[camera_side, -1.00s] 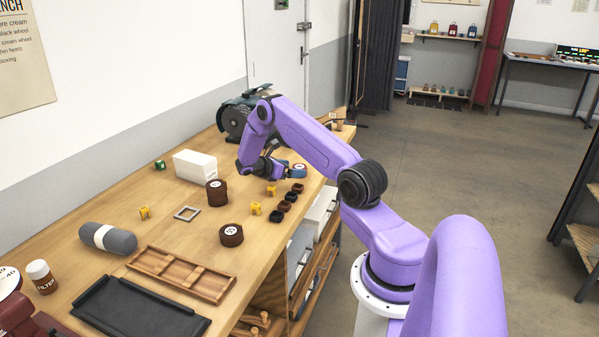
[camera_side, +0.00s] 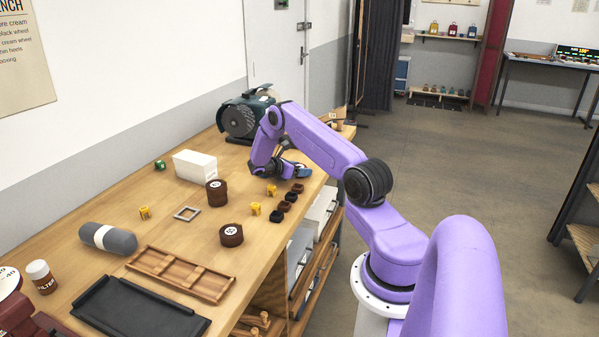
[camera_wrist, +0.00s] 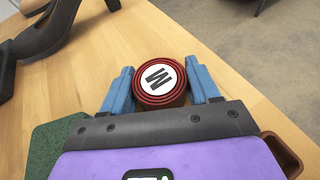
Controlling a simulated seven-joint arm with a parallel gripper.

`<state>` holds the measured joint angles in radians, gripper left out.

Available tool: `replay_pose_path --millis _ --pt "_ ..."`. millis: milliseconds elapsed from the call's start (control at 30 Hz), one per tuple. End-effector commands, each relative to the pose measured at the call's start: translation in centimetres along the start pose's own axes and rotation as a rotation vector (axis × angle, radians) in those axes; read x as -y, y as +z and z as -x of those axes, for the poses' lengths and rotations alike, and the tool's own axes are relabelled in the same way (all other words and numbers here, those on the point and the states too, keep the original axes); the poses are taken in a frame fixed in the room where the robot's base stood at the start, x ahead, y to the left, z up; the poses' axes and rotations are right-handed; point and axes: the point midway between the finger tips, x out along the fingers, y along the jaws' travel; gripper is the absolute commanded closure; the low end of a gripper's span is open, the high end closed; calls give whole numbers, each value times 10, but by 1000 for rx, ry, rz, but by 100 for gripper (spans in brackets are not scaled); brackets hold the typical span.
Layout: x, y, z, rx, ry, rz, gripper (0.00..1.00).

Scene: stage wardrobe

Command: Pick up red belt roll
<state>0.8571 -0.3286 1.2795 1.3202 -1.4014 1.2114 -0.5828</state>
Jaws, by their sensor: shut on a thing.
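In the side view my gripper (camera_side: 298,173) is low at the far right part of the bench, and the red roll is hidden there or too small to make out. I cannot tell whether the roll touches the bench top.
A black shoe (camera_wrist: 62,27) shows in the wrist view.

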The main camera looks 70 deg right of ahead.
Motion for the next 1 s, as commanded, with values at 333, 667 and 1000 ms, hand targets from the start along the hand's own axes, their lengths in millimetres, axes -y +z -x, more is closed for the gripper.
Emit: replay_pose_path --millis 333,667,1000 --pt "0 7 3 1 0 -2 72" --pt "12 43 24 0 1 0 72" --pt "60 81 63 0 2 3 72"
